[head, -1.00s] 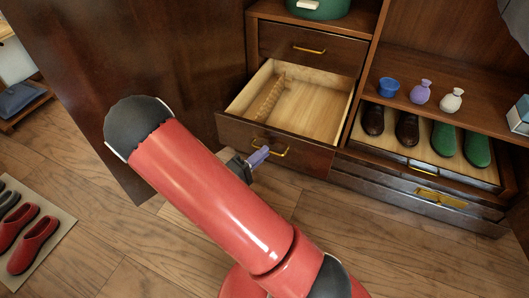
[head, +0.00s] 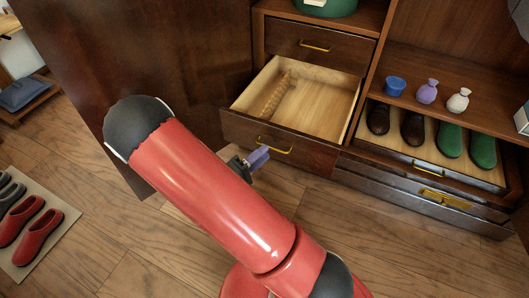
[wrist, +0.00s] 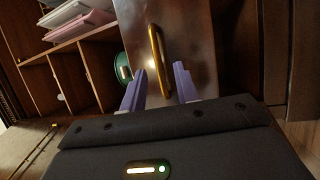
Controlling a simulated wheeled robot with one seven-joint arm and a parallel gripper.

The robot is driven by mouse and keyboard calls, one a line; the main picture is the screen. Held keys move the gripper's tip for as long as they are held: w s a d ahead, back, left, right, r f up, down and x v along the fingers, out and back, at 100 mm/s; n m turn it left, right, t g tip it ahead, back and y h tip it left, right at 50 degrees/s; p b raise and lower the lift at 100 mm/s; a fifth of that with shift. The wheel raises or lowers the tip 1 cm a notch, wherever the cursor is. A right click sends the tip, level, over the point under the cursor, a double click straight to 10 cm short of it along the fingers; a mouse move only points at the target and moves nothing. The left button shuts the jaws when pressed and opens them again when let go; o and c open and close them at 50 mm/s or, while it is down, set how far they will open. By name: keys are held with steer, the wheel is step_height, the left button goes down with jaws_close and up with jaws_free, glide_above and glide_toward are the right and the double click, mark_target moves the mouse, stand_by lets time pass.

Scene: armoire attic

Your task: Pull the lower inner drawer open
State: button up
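The lower inner drawer (head: 311,158) stands pulled out of the cabinet, its pale wooden inside showing from above. Its gold handle (head: 275,145) is on the dark front. My gripper (head: 258,159) is just in front of the handle, on its left side in the head view, partly hidden by my red arm. In the wrist view, my gripper (wrist: 160,84) has its two purple fingers apart with nothing between them. The handle (wrist: 158,62) lies ahead of the fingertips, in line with the gap.
The upper inner drawer (head: 318,35) is shut. A large dark door panel (head: 150,70) stands left.

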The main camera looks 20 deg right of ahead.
steer(key=v, duration=0.6)
stand_by(0.4)
steer(key=s+d+r+m+g+y+p, duration=0.3)
steer(key=s+d+r+m+g+y, duration=0.15)
steer(key=s+r+g+y, duration=0.65)
steer(key=s+a+r+n+t+y+p, duration=0.2)
steer(key=r+t+y, duration=0.5)
steer(key=r, duration=0.8)
steer(key=a+t+p, duration=0.1)
steer(key=a+t, duration=0.1)
steer(key=t, duration=0.1)
steer(key=shift+s+r+y, duration=0.2)
steer(key=shift+y, duration=0.2)
